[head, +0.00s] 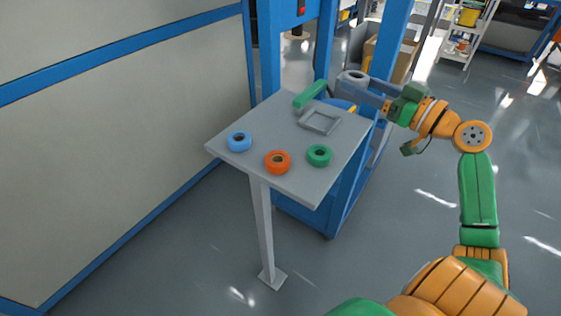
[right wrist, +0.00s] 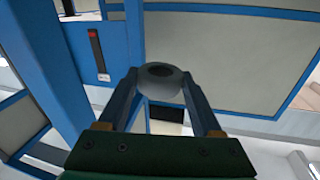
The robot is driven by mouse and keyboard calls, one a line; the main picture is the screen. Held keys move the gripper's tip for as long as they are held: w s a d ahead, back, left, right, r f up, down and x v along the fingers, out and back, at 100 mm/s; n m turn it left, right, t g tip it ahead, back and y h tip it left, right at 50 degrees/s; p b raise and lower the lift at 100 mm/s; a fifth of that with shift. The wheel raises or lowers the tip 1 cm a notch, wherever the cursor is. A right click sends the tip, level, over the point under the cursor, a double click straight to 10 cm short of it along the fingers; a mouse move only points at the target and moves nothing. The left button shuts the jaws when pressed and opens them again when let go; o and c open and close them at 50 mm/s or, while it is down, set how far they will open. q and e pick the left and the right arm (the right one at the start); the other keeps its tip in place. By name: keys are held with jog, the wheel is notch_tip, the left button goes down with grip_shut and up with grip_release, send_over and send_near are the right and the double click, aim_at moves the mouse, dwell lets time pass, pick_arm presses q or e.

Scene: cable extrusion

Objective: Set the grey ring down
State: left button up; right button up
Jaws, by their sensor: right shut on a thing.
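The grey ring (head: 352,81) is held up at the far right side of the grey table (head: 225,158) in the head view. My right gripper (head: 356,86) is shut on it. In the right wrist view the grey ring (right wrist: 160,90) sits between the two fingertips, with its dark hole showing. No surface shows directly touching it from below. My left gripper is not in view.
On the table stand a blue ring (head: 239,148), an orange ring (head: 278,169) and a green ring (head: 319,161). Blue posts (head: 268,45) rise behind the table.

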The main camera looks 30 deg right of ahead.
jog(key=shift+d+r+h, duration=0.5)
jog(key=shift+d+h, duration=0.15)
jog(key=shift+h, duration=0.05)
jog(key=w+a+f+p, duration=0.2)
jog(key=a+p, duration=0.1)
jog(key=a, duration=0.4)
send_over(299, 152)
jog(key=f, duration=0.7)
jog(key=shift+s+d, duration=0.1)
jog(key=shift+d, duration=0.1)
jog(key=f, duration=0.1)
jog(key=f+b, duration=0.1)
jog(key=f, duration=0.1)
jog(key=shift+a+f, duration=0.25)
jog(key=shift+f, duration=0.15)
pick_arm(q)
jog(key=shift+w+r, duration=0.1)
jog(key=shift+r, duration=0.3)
pick_arm(e)
jog(key=shift+r, duration=0.1)
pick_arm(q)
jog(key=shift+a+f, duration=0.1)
